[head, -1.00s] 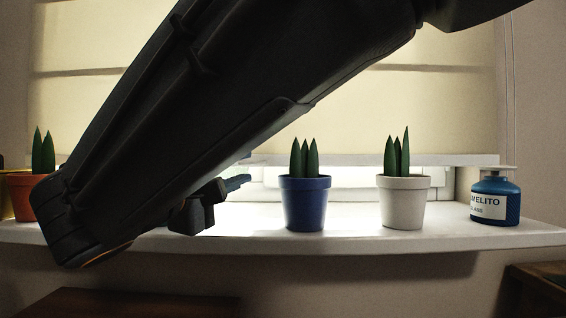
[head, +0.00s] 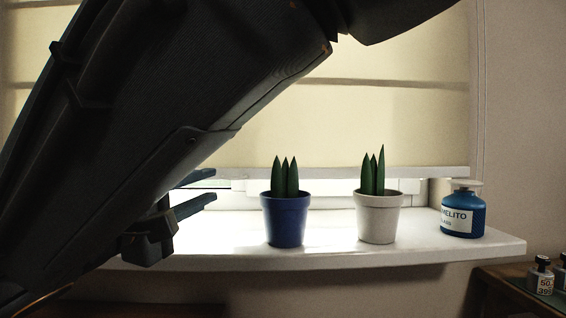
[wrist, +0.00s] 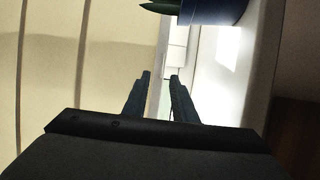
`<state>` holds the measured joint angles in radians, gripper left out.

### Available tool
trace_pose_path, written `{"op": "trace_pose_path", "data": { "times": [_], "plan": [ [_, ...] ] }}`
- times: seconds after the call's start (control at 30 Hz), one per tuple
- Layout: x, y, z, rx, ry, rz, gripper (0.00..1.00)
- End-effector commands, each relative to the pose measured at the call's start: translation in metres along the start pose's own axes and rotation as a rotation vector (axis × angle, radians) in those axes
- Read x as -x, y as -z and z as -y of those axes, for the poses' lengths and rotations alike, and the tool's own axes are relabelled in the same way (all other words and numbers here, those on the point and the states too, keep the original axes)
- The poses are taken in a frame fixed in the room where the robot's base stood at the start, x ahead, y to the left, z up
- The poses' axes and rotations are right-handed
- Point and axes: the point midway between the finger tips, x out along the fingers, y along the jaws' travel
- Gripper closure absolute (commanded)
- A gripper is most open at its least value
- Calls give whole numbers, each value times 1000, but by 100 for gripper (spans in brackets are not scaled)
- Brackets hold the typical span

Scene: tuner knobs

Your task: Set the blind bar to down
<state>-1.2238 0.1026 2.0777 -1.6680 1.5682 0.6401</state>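The blind bar (head: 420,172) is a pale strip along the bottom edge of the cream blind (head: 400,125). It hangs above the white sill with a bright strip of window below it. My gripper (head: 213,186) is open and empty, left of the blue pot, its two fingers one above the other at about bar height. In the wrist view my gripper (wrist: 160,76) points at the bar (wrist: 161,50), which runs between the finger lines. I cannot tell how far the tips are from it. My dark arm hides the bar's left part in the head view.
On the sill (head: 330,255) stand a blue pot (head: 285,220) and a white pot (head: 379,218) with upright leaves, and a blue bottle (head: 463,212). The blue pot (wrist: 215,10) is close at the top of the wrist view. A small table (head: 515,285) with bottles is lower right.

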Motion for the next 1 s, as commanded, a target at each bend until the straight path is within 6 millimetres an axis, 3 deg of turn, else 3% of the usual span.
{"op": "trace_pose_path", "data": {
  "times": [0.03, 0.1, 0.57, 1.0],
  "plan": [
    [1, 1, -12, 12, 12, -1, 75],
    [1, 4, -14, 23, 30, -4, 75],
    [0, 9, -27, 90, 157, -10, 75],
    [3, -2, -34, 137, 283, 6, 75]
  ]
}}
